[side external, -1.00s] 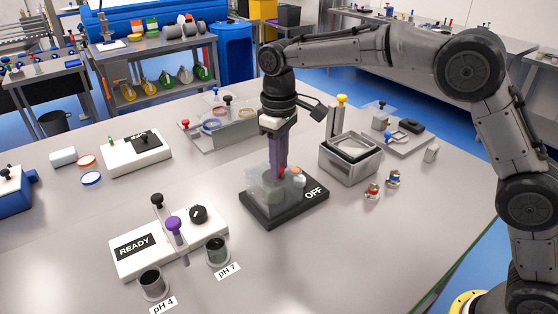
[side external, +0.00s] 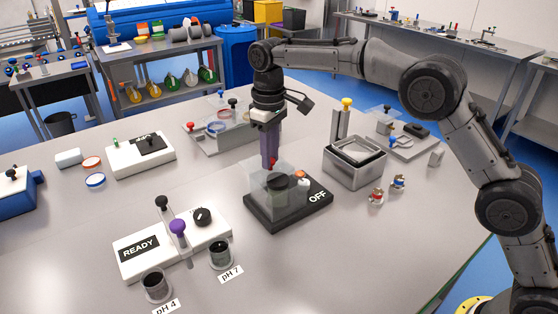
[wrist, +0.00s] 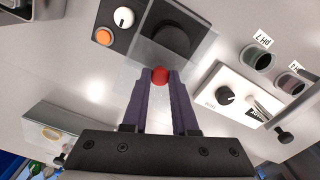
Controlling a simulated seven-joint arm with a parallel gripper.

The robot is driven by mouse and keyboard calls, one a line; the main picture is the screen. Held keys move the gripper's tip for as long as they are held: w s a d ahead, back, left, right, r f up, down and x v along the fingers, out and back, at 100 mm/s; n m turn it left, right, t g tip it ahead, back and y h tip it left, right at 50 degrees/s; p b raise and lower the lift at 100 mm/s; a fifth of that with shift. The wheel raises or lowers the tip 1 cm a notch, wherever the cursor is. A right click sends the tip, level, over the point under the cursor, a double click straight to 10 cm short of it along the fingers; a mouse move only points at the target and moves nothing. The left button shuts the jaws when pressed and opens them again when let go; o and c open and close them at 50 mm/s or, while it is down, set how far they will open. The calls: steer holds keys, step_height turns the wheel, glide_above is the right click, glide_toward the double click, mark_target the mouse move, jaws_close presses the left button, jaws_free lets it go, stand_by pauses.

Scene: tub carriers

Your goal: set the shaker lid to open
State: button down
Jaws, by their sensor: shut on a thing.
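The shaker has a black base (side external: 262,214) marked OFF, standing mid-table. Its clear lid (side external: 256,180) is tilted up from the base, and a dark round platform (side external: 277,182) shows through it. My gripper (side external: 271,164) is above the shaker at the lid's raised edge. In the wrist view, my gripper (wrist: 160,78) is shut on the lid's red knob (wrist: 160,75). The clear panel (wrist: 150,58) reaches from the knob over the dark platform (wrist: 172,38). The orange button (wrist: 105,36) and white dial (wrist: 124,17) sit on the base beside the lid.
The READY unit (side external: 205,232) with upright probes stands left of the shaker, near pots marked pH 4 (side external: 155,284) and pH 7 (side external: 220,254). A metal bin (side external: 355,173) and two small capped bottles (side external: 376,196) stand to the right. A tray (side external: 215,148) lies behind.

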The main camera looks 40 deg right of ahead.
mark_target(259, 158)
steer(key=shift+w+r, duration=0.15)
steer(key=shift+w, duration=2.6)
steer(key=c, duration=0.7)
jaws_free()
steer(key=shift+s, duration=0.2)
